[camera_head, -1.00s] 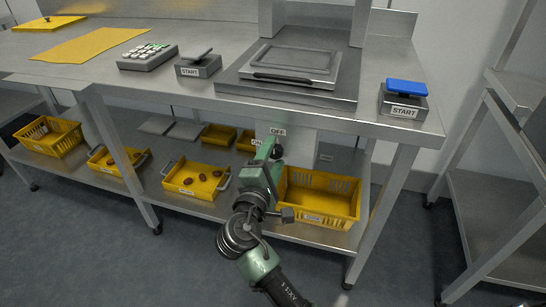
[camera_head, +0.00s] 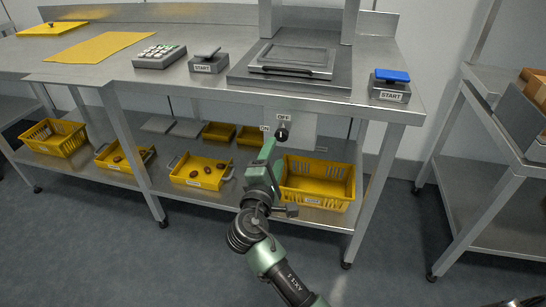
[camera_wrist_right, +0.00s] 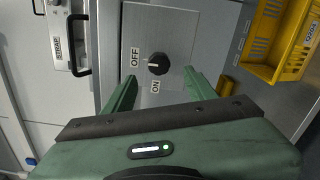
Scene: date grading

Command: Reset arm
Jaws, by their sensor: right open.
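My right gripper (camera_head: 268,150) reaches up from the bottom centre of the head view, in front of the workbench (camera_head: 140,84). It is open and empty. In the right wrist view its two green fingers (camera_wrist_right: 159,75) stand apart, with the black knob (camera_wrist_right: 158,64) showing between and beyond them. The knob is on a grey panel with OFF and ON labels. In the head view the knob (camera_head: 282,134) shows just above the fingertips, and the gripper looks clear of it. I cannot tell the knob's exact setting. My left gripper is not in view.
A flat press-like device (camera_head: 292,60) and a blue-topped START button (camera_head: 392,77) stand on the bench. Below it are a yellow crate (camera_head: 318,200) and a yellow tray (camera_head: 200,180) with dates. A side rack (camera_head: 490,180) stands at right. The floor in front is open.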

